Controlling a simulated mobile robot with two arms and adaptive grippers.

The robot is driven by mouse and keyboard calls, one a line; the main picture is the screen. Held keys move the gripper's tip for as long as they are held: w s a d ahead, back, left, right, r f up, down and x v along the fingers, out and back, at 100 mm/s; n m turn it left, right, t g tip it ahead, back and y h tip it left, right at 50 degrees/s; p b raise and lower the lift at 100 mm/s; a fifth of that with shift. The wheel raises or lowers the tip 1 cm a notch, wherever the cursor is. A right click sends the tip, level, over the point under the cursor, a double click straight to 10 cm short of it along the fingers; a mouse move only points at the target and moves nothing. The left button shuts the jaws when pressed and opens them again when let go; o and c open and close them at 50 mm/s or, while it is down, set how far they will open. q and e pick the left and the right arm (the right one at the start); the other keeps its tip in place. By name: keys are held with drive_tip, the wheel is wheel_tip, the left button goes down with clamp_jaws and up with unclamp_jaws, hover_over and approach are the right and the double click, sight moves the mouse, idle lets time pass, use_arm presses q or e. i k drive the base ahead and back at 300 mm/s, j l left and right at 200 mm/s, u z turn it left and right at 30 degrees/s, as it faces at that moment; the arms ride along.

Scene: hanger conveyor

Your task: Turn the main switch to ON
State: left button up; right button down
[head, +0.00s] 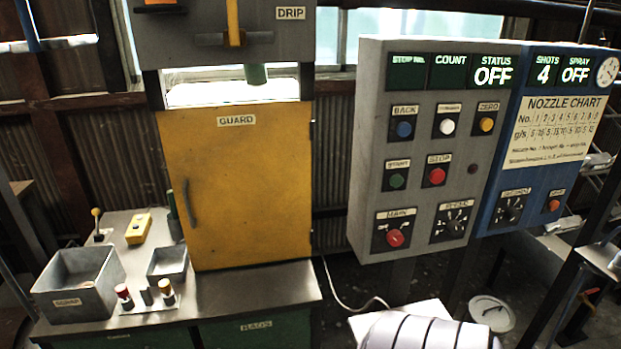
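The main switch (395,238) is a red round knob on a dark plate labelled MAIN. It sits at the lower left of the grey control panel (366,160). The knob's pointer is too small for me to read its setting surely. The STATUS display (493,74) on the same panel reads OFF. Neither of my grippers is in view, and nothing touches or covers the switch.
Start button (397,180), stop button (437,176) and a speed dial (453,222) surround the switch. A blue panel (510,135) adjoins at right. A yellow guard door (240,185) stands left, above a bench with a grey scrap bin (75,303).

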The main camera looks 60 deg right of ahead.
sight(395, 237)
drive_tip(key=z, duration=2.45)
